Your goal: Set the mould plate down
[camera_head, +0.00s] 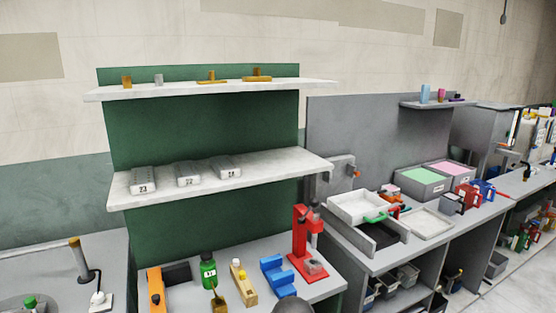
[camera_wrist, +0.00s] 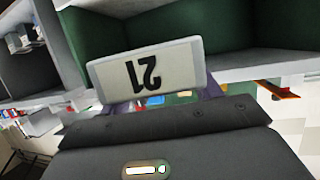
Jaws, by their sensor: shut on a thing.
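The mould plate (camera_wrist: 150,72), a pale block with the number 21 upside down on its face, is in the wrist view. My gripper (camera_wrist: 176,97) is shut on it; its fingers are mostly hidden behind the plate and the dark wrist housing. The plate is held up in front of a green-backed shelf unit, and I cannot tell any contact with a shelf. The head view does not clearly show my gripper or this plate. There, several similar numbered plates, such as the leftmost one (camera_head: 143,180), lie on the lower white shelf (camera_head: 277,162).
The right part of the lower shelf is bare. The upper shelf (camera_head: 285,88) carries small brass and grey pieces. Below, the bench holds a green bottle (camera_head: 208,272), a blue block (camera_head: 277,275) and a red press (camera_head: 306,242). A white tray (camera_head: 362,206) stands on the right bench.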

